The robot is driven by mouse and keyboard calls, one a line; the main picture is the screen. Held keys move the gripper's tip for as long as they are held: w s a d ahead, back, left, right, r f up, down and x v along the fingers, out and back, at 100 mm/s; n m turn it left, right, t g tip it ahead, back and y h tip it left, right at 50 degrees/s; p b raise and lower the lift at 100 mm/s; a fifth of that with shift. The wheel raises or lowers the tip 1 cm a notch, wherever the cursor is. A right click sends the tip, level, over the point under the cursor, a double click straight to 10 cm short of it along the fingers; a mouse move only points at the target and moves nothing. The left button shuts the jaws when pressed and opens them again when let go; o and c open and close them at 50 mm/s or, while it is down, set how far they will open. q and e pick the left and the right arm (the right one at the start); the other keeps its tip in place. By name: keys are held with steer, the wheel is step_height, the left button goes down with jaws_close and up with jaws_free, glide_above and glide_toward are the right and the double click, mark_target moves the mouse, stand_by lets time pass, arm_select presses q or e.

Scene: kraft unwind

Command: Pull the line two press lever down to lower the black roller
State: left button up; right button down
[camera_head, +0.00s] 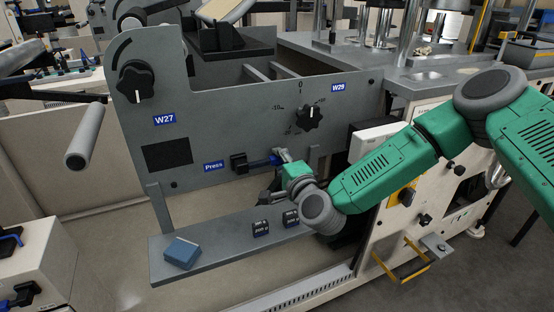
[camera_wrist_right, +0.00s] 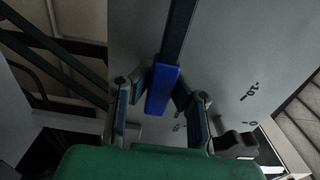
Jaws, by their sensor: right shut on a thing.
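The press lever (camera_head: 262,161) sticks out to the right, about level, from a black pivot block (camera_head: 239,163) beside the blue "Press" label (camera_head: 214,166) on the grey panel. Its blue grip (camera_wrist_right: 163,88) and dark shaft (camera_wrist_right: 178,30) show in the right wrist view. My right gripper (camera_head: 279,158) is at the grip end of the lever, its fingers (camera_wrist_right: 160,92) on both sides of the blue grip and shut on it. I cannot tell for sure which part is the black roller. My left gripper is not in view.
A grey shelf (camera_head: 215,258) below the lever carries a blue box (camera_head: 182,252) and small black labelled blocks (camera_head: 261,228). Black knobs (camera_head: 309,118) and (camera_head: 136,82) stand out from the panel (camera_head: 230,110). A grey roller (camera_head: 85,136) juts out at left.

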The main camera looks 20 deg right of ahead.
steer(key=shift+s+f, duration=0.25)
steer(key=shift+f, duration=0.35)
steer(key=c, duration=1.6)
jaws_free()
steer(key=shift+o, duration=0.8)
steer(key=shift+d+r, duration=0.2)
steer(key=shift+r, duration=0.05)
steer(key=s, duration=1.2)
steer(key=shift+d, duration=0.25)
steer(key=shift+f, duration=0.1)
